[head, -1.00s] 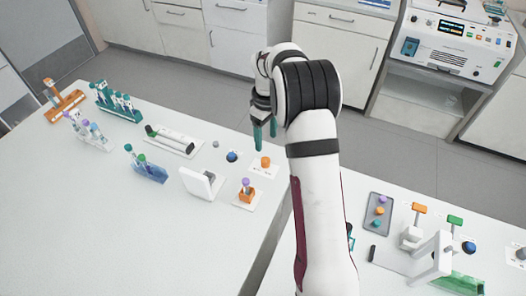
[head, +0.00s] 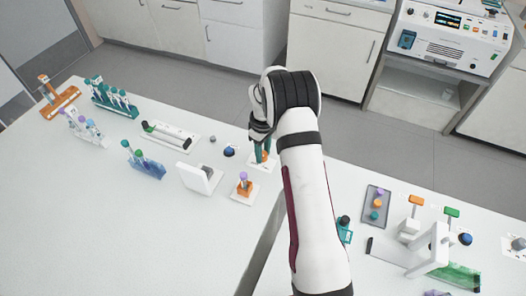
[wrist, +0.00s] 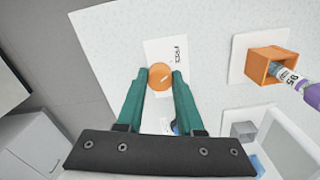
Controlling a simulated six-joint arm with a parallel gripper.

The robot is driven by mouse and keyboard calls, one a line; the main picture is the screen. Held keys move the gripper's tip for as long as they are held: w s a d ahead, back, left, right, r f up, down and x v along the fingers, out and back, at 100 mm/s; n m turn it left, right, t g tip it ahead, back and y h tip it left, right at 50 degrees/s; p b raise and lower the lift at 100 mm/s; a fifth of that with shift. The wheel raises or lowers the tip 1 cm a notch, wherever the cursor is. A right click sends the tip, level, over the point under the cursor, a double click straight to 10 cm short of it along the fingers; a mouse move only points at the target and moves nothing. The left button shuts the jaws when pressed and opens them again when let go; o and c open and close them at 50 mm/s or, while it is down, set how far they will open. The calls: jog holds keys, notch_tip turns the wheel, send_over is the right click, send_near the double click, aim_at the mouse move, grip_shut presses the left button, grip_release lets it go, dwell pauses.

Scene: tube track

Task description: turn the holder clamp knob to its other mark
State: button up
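The holder clamp knob is a round orange knob (wrist: 160,77) on a white card, with a short pale line on its top slanting toward a printed word that looks like FREE. Any other mark is hidden by my gripper. My gripper (wrist: 160,73) has teal fingers spread to either side of the knob, their tips close to it; I cannot tell whether they touch. In the head view my gripper (head: 262,152) is down at the knob, which shows partly behind the fingers. The orange tube holder (wrist: 270,65) stands beside it on a white plate, with a purple-capped tube in it.
A dark blue knob (head: 229,151) sits left of the gripper. A white upright block (head: 196,178) and a blue tube rack (head: 147,168) stand nearer the front. The table's far edge is close behind the knob. The front left of the table is clear.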

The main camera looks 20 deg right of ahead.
grip_shut()
jog(key=shift+m, duration=0.3)
jog(key=m, duration=0.6)
jog(key=shift+m, duration=0.3)
jog(key=m, duration=0.6)
jog(key=shift+m, duration=0.4)
jog(key=o, duration=0.7)
grip_release()
jog(key=shift+c, duration=0.2)
